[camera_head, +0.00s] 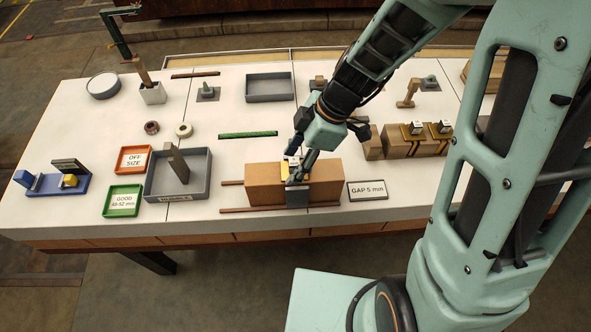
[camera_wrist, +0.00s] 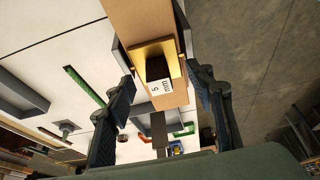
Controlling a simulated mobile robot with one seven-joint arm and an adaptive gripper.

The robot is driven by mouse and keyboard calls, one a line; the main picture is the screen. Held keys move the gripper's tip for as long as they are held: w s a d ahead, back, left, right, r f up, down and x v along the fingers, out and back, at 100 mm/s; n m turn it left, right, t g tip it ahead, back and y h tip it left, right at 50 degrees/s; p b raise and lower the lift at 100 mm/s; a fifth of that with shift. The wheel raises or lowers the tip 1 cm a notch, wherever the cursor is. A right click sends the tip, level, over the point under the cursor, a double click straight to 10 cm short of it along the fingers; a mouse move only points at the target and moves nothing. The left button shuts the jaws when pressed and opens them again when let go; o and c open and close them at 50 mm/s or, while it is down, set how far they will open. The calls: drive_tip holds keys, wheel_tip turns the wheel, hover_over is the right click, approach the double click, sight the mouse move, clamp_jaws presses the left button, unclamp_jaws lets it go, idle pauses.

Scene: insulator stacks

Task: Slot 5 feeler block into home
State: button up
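The 5 mm feeler block (camera_wrist: 157,68), gold with a dark top and a white "5 mm" label, sits in the brown wooden piece (camera_head: 262,185) at the table's front. In the head view the feeler block (camera_head: 284,171) is partly hidden by my gripper (camera_head: 299,165). In the wrist view my gripper (camera_wrist: 161,80) is open, one finger to each side of the block, with visible space between. A wooden rack (camera_head: 398,150) to the right holds two similar labelled gold blocks (camera_head: 416,129). Whether it has an empty slot is unclear.
A "GAP 5 mm" sign (camera_head: 367,190) lies right of the wooden piece. A grey tray (camera_head: 206,188) with an upright piece, a green tray (camera_head: 123,201) and an orange tray (camera_head: 132,159) stand left. A green strip (camera_head: 248,135) lies behind.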

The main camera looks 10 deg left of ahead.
clamp_jaws()
drive_tip(key=shift+r, duration=0.1)
drive_tip(key=shift+r, duration=0.1)
drive_tip(key=shift+r, duration=0.6)
drive_tip(key=shift+r+p, duration=0.25)
drive_tip(key=shift+p, duration=0.05)
drive_tip(key=shift+r, duration=0.4)
drive_tip(key=shift+r, duration=0.25)
idle(0.4)
drive_tip(key=shift+r+p, duration=0.35)
drive_tip(key=shift+r, duration=0.2)
drive_tip(key=shift+r, duration=0.2)
